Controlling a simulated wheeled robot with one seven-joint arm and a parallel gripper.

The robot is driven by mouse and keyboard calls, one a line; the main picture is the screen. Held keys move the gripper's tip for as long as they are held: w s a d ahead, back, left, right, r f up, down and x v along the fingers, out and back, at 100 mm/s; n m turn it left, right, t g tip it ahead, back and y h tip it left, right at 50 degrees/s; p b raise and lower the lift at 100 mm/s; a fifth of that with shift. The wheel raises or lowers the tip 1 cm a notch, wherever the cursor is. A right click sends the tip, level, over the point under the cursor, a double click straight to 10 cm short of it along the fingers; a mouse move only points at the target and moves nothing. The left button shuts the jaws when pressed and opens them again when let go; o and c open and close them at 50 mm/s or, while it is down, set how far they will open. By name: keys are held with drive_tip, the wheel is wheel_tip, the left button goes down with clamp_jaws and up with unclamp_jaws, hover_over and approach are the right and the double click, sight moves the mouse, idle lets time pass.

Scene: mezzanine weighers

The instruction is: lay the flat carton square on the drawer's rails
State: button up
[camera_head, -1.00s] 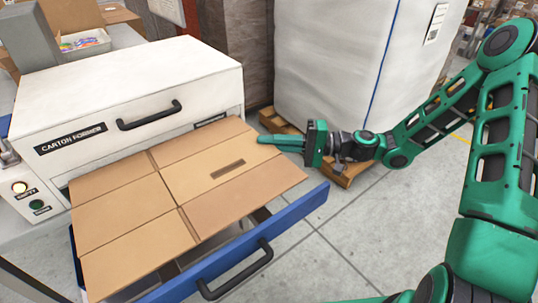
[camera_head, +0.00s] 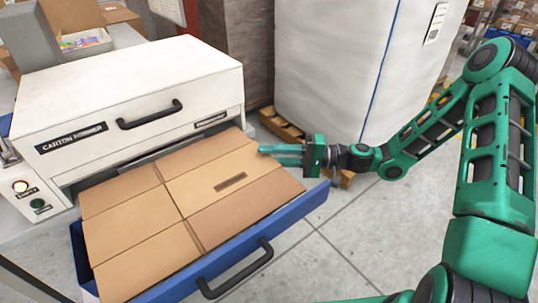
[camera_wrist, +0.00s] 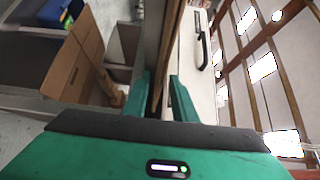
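The flat brown carton (camera_head: 150,222) lies in the blue drawer (camera_head: 262,233), which is pulled out below the white carton former (camera_head: 125,95). In the head view its front edge runs nearly parallel to the drawer front and its back edge nearly parallel to the machine. The drawer's rails are hidden under it. My green gripper (camera_head: 277,150) is level at the carton's right edge, fingertips close to it. In the wrist view the fingers (camera_wrist: 160,92) stand apart with a thin brown strip between them. I cannot tell whether they touch the carton.
A black handle (camera_head: 240,272) sticks out from the drawer front. A wrapped white load (camera_head: 330,60) on a wooden pallet (camera_head: 282,124) stands behind my gripper. The grey floor (camera_head: 370,225) to the right of the drawer is clear.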

drive_tip(key=shift+r, duration=0.1)
drive_tip(key=s+d, duration=0.1)
drive_tip(key=d, duration=1.1)
drive_tip(key=shift+s, duration=0.1)
drive_tip(key=s+d+f+g+h, duration=0.3)
drive_tip(key=s+d+f+h, duration=0.2)
drive_tip(key=s+d+h, duration=0.55)
drive_tip(key=s+d+r+m+t+h, duration=0.1)
drive_tip(key=s+d+r+m+h, duration=0.4)
drive_tip(key=s+d+r, duration=0.8)
drive_tip(key=s+d+h, duration=0.1)
drive_tip(key=s+h, duration=0.1)
drive_tip(key=s, duration=0.1)
drive_tip(key=shift+s+d, duration=0.35)
drive_tip(key=shift+s, duration=0.05)
